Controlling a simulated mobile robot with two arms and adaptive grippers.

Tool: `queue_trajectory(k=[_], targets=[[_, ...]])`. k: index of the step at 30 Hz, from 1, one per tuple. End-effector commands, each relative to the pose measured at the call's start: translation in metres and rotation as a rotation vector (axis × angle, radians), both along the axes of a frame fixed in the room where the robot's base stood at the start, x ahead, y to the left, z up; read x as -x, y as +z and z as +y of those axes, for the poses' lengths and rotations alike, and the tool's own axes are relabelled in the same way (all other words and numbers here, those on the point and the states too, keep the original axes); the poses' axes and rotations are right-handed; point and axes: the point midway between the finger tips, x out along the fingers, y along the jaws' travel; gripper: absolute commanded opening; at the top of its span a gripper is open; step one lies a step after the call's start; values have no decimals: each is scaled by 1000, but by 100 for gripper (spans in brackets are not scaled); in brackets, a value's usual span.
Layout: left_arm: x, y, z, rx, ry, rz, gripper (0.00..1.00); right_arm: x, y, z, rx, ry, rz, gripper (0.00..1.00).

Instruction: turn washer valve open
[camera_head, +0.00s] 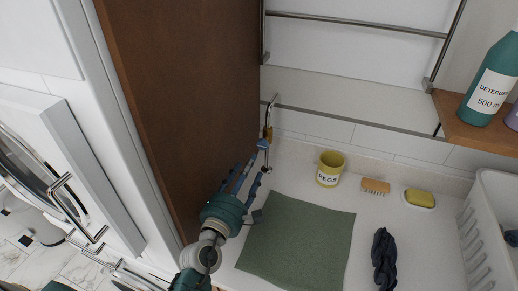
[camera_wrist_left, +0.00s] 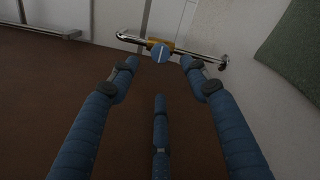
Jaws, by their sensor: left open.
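The washer valve is a blue knob (camera_head: 263,144) on a brass body (camera_head: 267,133), set in a chrome pipe on the wall beside the brown panel. In the left wrist view the round blue knob (camera_wrist_left: 160,53) faces me, with a pale line across its face. The chrome pipe (camera_wrist_left: 205,58) runs to either side of it. My left gripper (camera_head: 253,172) is open, with its blue fingers pointing at the valve. In the left wrist view the gripper (camera_wrist_left: 160,68) has its two upper fingertips on either side of the knob, and a third finger below. Contact cannot be told. My right gripper is out of view.
A brown panel (camera_head: 185,90) stands close left of my left arm. A green cloth (camera_head: 298,240) lies on the white counter. A yellow pegs cup (camera_head: 330,168), brush (camera_head: 375,187), soap (camera_head: 420,198), dark cloth (camera_head: 384,258) and white basket (camera_head: 480,245) are to the right.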

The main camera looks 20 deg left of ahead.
Motion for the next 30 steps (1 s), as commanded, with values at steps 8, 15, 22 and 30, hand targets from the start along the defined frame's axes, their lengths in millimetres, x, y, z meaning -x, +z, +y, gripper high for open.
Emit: queue_trajectory(k=[8, 15, 22, 30], targets=[[-54, 3, -2, -2, -1, -1, 47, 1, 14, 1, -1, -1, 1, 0], [-86, 2, -4, -1, -2, -1, 47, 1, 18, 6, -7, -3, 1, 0], [-94, 1, -4, -1, -1, 0, 47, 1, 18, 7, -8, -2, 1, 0], [-93, 0, -4, -1, -2, 1, 27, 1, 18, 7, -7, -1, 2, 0]])
